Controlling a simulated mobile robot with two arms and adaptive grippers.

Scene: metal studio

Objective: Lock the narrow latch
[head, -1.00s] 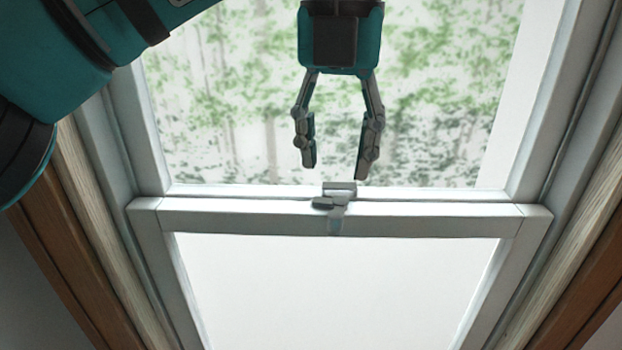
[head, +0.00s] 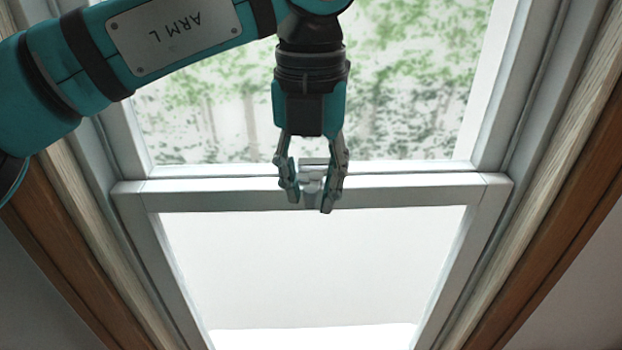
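The narrow latch (head: 313,172) is a small grey metal piece at the middle of the window's white meeting rail (head: 222,193). My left gripper (head: 310,203) points down with one finger on each side of the latch. Its fingers are apart, with the latch showing between them. I cannot tell whether either finger touches the latch. The fingers hide the sides of the latch, so its lever position is unclear. My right gripper is not in view.
The upper glass pane (head: 200,125) lies behind my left arm and gripper, with blurred greenery beyond. The lower pane (head: 310,270) is pale and clear. Wooden trim (head: 560,215) borders the window on both sides.

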